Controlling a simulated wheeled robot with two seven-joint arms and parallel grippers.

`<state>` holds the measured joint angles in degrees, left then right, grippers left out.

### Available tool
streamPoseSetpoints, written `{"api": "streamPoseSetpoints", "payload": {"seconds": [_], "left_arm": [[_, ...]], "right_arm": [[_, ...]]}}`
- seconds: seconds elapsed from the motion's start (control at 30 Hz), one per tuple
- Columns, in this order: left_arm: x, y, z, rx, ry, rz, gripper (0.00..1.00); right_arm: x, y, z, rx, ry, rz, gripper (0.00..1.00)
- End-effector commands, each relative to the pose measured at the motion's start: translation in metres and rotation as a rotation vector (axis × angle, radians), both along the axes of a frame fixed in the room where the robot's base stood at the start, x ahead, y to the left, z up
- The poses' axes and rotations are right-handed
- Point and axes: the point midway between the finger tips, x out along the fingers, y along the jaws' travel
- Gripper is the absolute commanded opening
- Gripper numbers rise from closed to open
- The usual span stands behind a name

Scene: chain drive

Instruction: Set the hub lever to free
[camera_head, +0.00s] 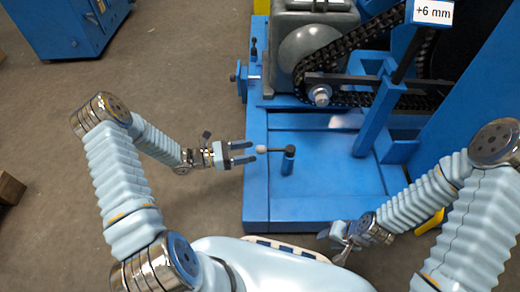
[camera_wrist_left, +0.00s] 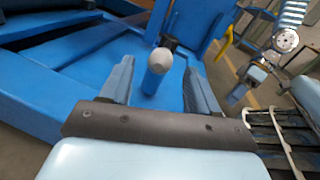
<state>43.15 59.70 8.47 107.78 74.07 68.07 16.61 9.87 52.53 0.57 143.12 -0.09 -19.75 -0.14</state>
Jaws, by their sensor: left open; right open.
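The hub lever (camera_head: 277,149) is a dark arm with a pale rounded knob, on a short blue post (camera_head: 288,163) that stands on the blue machine base. The lever points left in the head view. My left gripper (camera_head: 251,153) is open, its two fingers on either side of the knob's left end. In the left wrist view the pale knob (camera_wrist_left: 159,60) shows between the open fingers (camera_wrist_left: 158,85), with no visible contact. My right gripper (camera_head: 341,240) is near the base's front edge, away from the lever; it is open and empty. I see no lever markings.
The blue base (camera_head: 256,205) has a raised rim and a bare floor around the post. Behind it are a chain (camera_head: 300,80), a grey motor housing (camera_head: 312,45) and a blue upright (camera_head: 372,125). A "+6 mm" sign (camera_head: 433,12) stands at the top right.

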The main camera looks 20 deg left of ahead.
Motion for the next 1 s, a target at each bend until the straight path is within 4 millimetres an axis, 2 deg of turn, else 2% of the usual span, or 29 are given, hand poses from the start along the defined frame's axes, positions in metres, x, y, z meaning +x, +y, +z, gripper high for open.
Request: {"api": "streamPoseSetpoints", "payload": {"seconds": [0.1, 0.3, 0.63, 1.0], "left_arm": [[0.010, -0.021, 0.000, 0.000, -0.001, -0.003, 0.61], [0.020, -0.040, 0.000, 0.000, -0.001, -0.002, 0.61], [0.022, -0.043, 0.000, 0.002, -0.001, -0.001, 0.61], [0.022, -0.043, 0.000, 0.002, -0.001, -0.001, 0.05]], "right_arm": [[0.000, 0.000, -0.002, 0.001, 0.001, 0.000, 0.43], [0.000, 0.001, -0.003, 0.001, 0.000, 0.001, 0.43], [0.000, 0.001, -0.003, 0.001, 0.000, 0.001, 0.43], [0.000, 0.001, -0.003, 0.001, 0.000, 0.001, 0.43]]}}
